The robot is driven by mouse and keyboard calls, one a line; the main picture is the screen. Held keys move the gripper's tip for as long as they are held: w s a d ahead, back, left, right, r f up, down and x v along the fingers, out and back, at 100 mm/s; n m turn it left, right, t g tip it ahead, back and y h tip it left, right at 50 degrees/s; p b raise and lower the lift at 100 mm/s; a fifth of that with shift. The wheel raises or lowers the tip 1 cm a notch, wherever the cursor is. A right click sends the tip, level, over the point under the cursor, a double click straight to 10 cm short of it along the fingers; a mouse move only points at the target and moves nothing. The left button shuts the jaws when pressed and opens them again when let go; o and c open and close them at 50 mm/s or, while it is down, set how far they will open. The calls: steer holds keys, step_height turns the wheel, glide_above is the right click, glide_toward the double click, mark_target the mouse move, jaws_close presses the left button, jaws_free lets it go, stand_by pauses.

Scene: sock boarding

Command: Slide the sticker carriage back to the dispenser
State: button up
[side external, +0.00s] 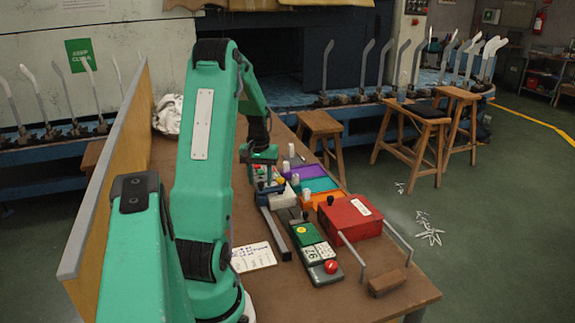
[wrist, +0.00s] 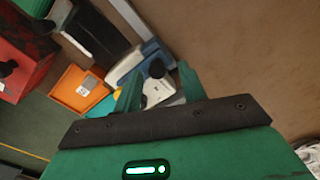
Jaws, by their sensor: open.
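In the wrist view, a small white piece with a dark label and a round black knob (wrist: 157,69), which looks like the sticker carriage, shows between my fingertips. My gripper (wrist: 158,82) is open, with one finger on each side of the knob; I cannot tell whether they touch it. Beside it is a blue and white block (wrist: 127,64), possibly the dispenser. In the side view, my gripper (side external: 265,163) is low over the far part of the bench, and the blue-grey block (side external: 270,192) stands near it beside a long dark rail (side external: 275,233). The carriage is mostly hidden there.
Purple (side external: 303,172) and orange (side external: 326,200) trays lie right of the blocks. A red box (side external: 350,217) stands nearer, beside a panel with a red button (side external: 331,267). A written card (side external: 253,257) lies flat. A wooden partition (side external: 112,185) edges the bench's left side.

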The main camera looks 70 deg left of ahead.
steer(key=shift+r, duration=0.1)
steer(key=shift+r, duration=3.8)
